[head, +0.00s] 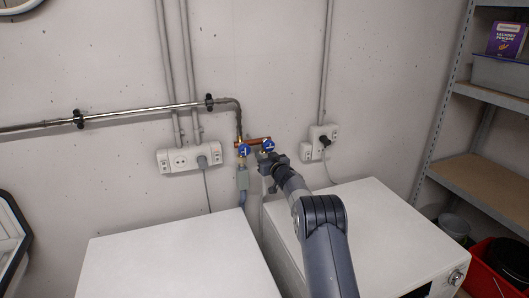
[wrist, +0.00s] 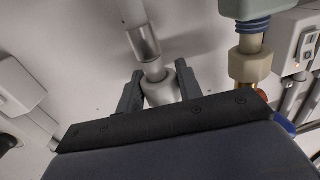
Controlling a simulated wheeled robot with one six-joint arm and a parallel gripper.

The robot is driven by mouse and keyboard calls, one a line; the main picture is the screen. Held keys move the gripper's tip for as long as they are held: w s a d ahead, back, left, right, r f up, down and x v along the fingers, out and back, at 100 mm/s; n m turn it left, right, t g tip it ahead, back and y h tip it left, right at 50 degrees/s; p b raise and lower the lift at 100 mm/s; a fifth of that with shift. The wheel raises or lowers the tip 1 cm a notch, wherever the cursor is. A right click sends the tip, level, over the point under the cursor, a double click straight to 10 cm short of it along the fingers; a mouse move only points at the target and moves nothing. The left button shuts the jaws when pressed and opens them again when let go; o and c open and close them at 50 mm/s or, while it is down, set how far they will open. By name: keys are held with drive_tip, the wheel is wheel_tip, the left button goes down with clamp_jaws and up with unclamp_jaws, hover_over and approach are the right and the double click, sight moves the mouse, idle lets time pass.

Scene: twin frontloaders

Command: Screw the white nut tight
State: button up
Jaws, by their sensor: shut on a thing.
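In the wrist view my gripper (wrist: 158,92) has one finger on each side of the white nut (wrist: 159,93) and is shut on it. The nut sits at the end of a pale hose (wrist: 132,12) with a shiny metal sleeve (wrist: 144,45). The nut's far end is hidden behind the dark gripper body. In the head view my gripper (head: 268,164) is just below the right tap with its blue handle (head: 268,146), and the nut cannot be made out there. How tight the nut is cannot be told.
A second hose with a beige nut (wrist: 250,66) and blue ring hangs close beside, under the left blue tap (head: 244,150). Socket boxes (head: 180,160) (head: 319,140) flank the taps. Two white machine tops (head: 175,262) (head: 385,235) lie below, and a shelf rack (head: 490,98) stands right.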

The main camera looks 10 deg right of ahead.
drive_tip(key=shift+r+n+g+y+p, duration=0.35)
drive_tip(key=shift+n+y+p, duration=0.4)
drive_tip(key=shift+p, duration=1.75)
drive_tip(key=shift+d+n+g+y+p, duration=0.1)
drive_tip(key=shift+n+g+y+p, duration=0.15)
drive_tip(key=shift+y+p, duration=0.55)
drive_tip(key=shift+f+n+y, duration=0.2)
drive_tip(key=shift+n+y, duration=0.05)
drive_tip(key=shift+n, duration=0.05)
drive_tip(key=shift+f+n+g+y+b, duration=0.1)
drive_tip(key=shift+n+g+y+b, duration=0.2)
drive_tip(key=shift+n+g+y, duration=0.25)
drive_tip(key=o, duration=0.8)
drive_tip(key=v, duration=0.7)
drive_tip(key=shift+p, duration=0.45)
drive_tip(key=shift+w+f, duration=0.1)
